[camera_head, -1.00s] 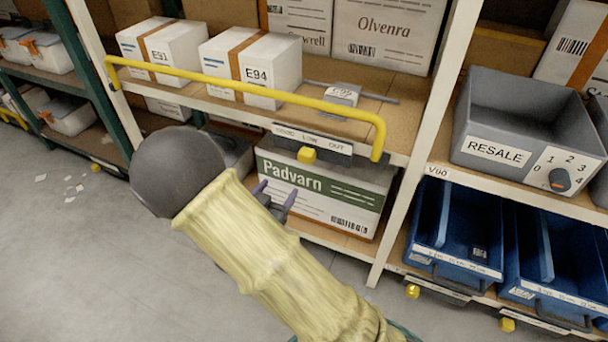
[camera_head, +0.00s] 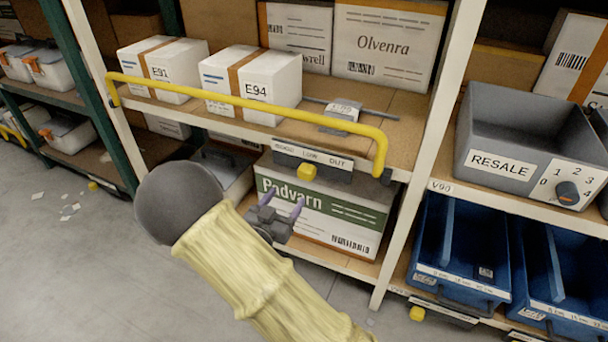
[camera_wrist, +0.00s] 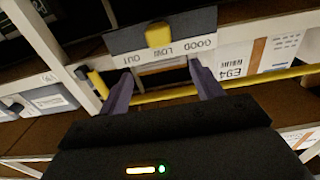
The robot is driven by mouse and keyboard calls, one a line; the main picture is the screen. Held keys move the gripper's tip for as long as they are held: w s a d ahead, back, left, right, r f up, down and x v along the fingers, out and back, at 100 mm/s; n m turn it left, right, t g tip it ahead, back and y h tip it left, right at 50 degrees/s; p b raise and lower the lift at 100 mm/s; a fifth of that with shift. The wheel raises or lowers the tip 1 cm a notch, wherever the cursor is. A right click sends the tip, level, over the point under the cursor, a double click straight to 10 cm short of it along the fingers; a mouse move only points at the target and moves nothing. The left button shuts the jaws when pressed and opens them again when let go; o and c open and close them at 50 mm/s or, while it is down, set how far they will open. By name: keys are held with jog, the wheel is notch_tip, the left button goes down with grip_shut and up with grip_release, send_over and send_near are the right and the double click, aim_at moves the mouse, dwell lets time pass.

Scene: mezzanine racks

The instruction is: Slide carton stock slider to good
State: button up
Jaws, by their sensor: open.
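The stock slider is a dark strip with a label plate (camera_head: 314,156) reading GOOD, LOW, OUT from left to right, on the shelf's front edge. Its yellow knob (camera_head: 307,172) stands at the middle, by LOW. In the wrist view the label is upside down, with the knob (camera_wrist: 158,35) again by LOW. My gripper (camera_head: 282,205) is open and empty, below and slightly left of the knob, in front of the Padvarn carton (camera_head: 335,210). In the wrist view, the knob appears beyond and between the two purple fingertips (camera_wrist: 160,76), apart from both.
A yellow rail (camera_head: 240,102) runs along the shelf front above the slider. White cartons E91 (camera_head: 160,75) and E94 (camera_head: 258,88) stand behind it. A grey RESALE bin (camera_head: 500,160) with a dial (camera_head: 567,192) is at right, above blue bins (camera_head: 460,255). Floor at left is mostly clear.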

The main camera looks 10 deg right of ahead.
aim_at(304, 172)
jog(key=b+x, duration=0.1)
jog(key=x, duration=1.1)
jog(key=shift+b, duration=0.35)
